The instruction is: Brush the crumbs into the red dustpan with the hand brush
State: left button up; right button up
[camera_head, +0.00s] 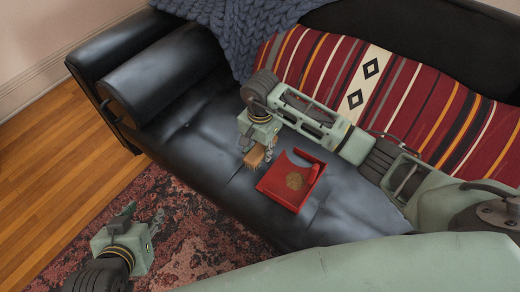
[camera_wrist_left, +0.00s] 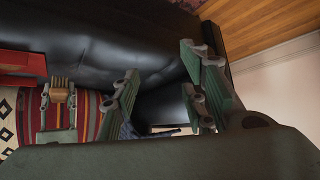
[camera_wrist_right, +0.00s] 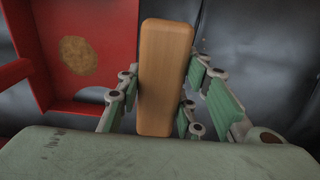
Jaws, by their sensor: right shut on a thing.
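The red dustpan (camera_head: 270,190) lies on the black sofa seat. It also shows in the right wrist view (camera_wrist_right: 110,95) and partly at the left edge of the left wrist view (camera_wrist_left: 20,65). A round brown patch of crumbs (camera_head: 295,181) lies inside it, clear also in the right wrist view (camera_wrist_right: 78,55). My right gripper (camera_head: 258,145) is shut on the wooden hand brush (camera_wrist_right: 165,75), just left of the dustpan. The brush's bristles (camera_head: 250,160) point down; I cannot tell if they touch the seat. My left gripper (camera_head: 142,218) is open and empty above the rug.
The black sofa (camera_head: 200,125) has a striped red blanket (camera_head: 420,105) and a blue knitted throw (camera_head: 235,30) on its back. A patterned rug (camera_head: 190,235) and wooden floor (camera_head: 60,180) lie in front.

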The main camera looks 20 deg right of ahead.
jog(key=shift+r+p, duration=0.35)
jog(key=shift+r, duration=0.6)
pick_arm(q)
jog(key=s+a+f+g+p, duration=0.1)
jog(key=s+a+g, duration=0.1)
jog(key=s, duration=0.3)
jog(key=s+a+f+g+y+p, duration=0.1)
jog(key=s+f+g, duration=0.1)
jog(key=s, duration=0.4)
jog(key=shift+s+a+f+g, duration=0.3)
jog(key=shift+a+g, duration=0.1)
jog(key=shift+g, duration=0.3)
pick_arm(e)
jog(key=shift+r, duration=1.2)
